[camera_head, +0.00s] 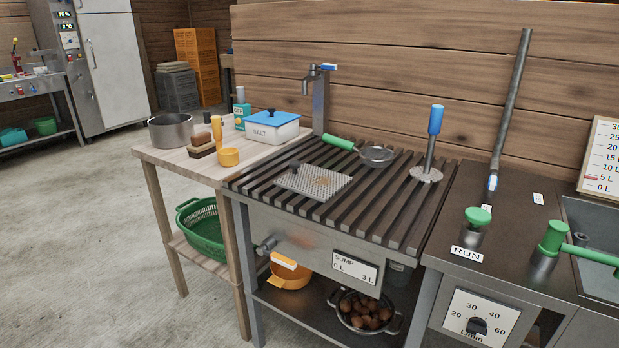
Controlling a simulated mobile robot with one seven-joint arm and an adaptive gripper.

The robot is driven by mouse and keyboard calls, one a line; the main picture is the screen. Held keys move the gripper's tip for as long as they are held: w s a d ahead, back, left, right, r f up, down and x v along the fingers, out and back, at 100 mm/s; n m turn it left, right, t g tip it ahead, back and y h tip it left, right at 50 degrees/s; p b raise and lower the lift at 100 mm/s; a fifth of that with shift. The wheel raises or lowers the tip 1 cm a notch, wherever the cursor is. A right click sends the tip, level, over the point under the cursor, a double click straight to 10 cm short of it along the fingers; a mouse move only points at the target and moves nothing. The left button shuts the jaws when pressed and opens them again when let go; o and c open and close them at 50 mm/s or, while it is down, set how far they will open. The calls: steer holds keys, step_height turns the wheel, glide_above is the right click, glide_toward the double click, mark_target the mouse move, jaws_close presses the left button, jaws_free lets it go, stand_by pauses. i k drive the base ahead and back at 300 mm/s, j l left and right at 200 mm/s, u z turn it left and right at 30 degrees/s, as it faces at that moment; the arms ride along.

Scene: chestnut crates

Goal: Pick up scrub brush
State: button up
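A small brown block with a paler layer beneath it, which looks like the scrub brush (201,142), lies on the wooden side table (172,156) at the left. It sits between a metal pot (171,130) and an orange scoop (229,157) with an upright handle. The scoop stands close at its right and may overlap its edge. Its bristles are too small to make out clearly. My gripper is not in this view.
A blue-lidded salt box (272,127) and a green bottle (242,115) stand behind. The slatted worktop (380,200) to the right carries a perforated plate (313,182), a green-handled strainer (376,155) and a blue-handled tool (435,122). Bare floor (85,230) lies at the left.

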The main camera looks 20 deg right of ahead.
mark_target(202, 144)
steer(key=i+j+z, duration=0.2)
steer(key=i+j, duration=0.15)
steer(key=i, duration=0.4)
steer(key=i+j+z, duration=0.15)
steer(key=i+j, duration=0.35)
steer(key=i, duration=0.25)
steer(key=i+j+z, duration=0.2)
steer(key=i+j, duration=0.35)
steer(key=i, duration=0.15)
